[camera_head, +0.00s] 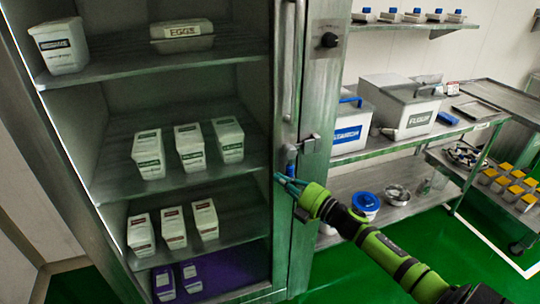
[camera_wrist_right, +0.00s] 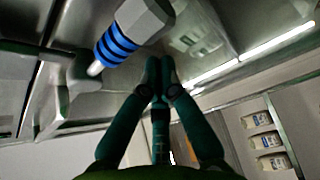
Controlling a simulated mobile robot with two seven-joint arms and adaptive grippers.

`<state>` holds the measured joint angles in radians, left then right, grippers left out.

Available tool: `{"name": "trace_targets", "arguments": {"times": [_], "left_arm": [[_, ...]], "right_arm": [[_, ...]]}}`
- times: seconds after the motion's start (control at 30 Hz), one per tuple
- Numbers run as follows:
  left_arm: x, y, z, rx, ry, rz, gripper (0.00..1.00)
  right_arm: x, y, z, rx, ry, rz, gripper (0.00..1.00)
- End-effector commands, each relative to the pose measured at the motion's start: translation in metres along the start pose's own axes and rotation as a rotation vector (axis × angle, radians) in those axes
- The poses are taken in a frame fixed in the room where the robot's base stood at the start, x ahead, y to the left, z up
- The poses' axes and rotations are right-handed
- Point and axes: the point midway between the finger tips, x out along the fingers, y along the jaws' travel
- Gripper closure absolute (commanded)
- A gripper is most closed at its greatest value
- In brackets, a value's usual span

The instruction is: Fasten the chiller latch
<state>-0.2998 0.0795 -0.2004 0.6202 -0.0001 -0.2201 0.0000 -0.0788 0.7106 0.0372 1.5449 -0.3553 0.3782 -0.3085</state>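The chiller (camera_head: 317,100) is the tall metal cabinet at the left of the head view, its shelves showing. The chiller latch (camera_head: 308,145) is a small grey metal fitting on its right upright, with a blue-banded part (camera_head: 291,166) below. In the wrist view the blue-banded latch part (camera_wrist_right: 115,47) is large at upper left, with a grey hexagonal end. My right gripper (camera_head: 283,181) is just below the latch; its fingertips (camera_wrist_right: 159,68) are together with nothing visible between them, apart from the blue bands in the picture. My left gripper is out of view.
Labelled tubs stand on the chiller shelves, including an eggs tub (camera_head: 182,46). A vertical bar handle (camera_head: 288,65) and a dark knob (camera_head: 329,40) are above the latch. A metal rack (camera_head: 385,143) with white bins stands to the right. Green floor (camera_head: 420,232) is open in front.

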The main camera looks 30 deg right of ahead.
Motion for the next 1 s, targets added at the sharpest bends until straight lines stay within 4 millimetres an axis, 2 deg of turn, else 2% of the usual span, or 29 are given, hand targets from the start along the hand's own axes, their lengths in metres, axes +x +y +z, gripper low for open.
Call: {"name": "trace_targets", "arguments": {"times": [0.4, 1.0], "left_arm": [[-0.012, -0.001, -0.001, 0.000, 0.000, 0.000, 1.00], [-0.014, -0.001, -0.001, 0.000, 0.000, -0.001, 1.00]], "right_arm": [[-0.008, -0.002, 0.014, -0.195, 0.000, -0.115, 1.00], [-0.010, -0.003, 0.017, -0.231, 0.000, -0.135, 1.00]]}}
